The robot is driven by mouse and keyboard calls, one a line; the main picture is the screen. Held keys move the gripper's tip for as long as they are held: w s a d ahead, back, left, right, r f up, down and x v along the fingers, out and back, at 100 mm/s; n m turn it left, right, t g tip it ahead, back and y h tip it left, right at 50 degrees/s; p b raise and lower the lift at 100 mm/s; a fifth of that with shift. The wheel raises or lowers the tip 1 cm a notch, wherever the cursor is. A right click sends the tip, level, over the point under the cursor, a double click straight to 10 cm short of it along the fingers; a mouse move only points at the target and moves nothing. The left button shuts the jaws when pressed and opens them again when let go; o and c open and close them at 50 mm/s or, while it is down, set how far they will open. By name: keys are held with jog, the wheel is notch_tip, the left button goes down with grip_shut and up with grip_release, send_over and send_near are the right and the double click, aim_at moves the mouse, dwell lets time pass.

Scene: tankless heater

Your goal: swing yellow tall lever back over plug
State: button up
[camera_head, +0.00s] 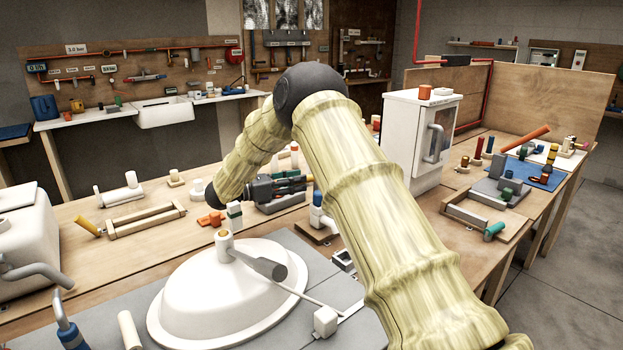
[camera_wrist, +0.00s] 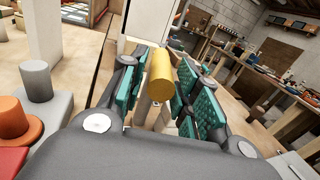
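In the wrist view a yellow round-ended lever (camera_wrist: 160,75) on a pale tan stem stands between the two teal-padded fingers of my gripper (camera_wrist: 165,95). The fingers are apart, one on each side of it. A gap shows at the right pads; contact on the left is unclear. In the head view my dark gripper (camera_head: 285,188) is low over the wooden bench, beyond the white dome, pointing right. I cannot pick out the plug in either view.
A white dome (camera_head: 190,305) with a grey lever stands in front of my gripper. A white heater cabinet (camera_head: 400,140) stands to the right. In the wrist view an orange cylinder (camera_wrist: 14,118) and a grey post (camera_wrist: 38,82) stand at the left.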

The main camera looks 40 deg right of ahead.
jog(key=shift+s+d, duration=0.2)
jog(key=shift+d, duration=0.65)
jog(key=shift+s+d, duration=0.15)
jog(key=shift+d, duration=0.75)
jog(key=shift+s+d, duration=0.2)
jog(key=shift+d, duration=0.65)
grip_shut()
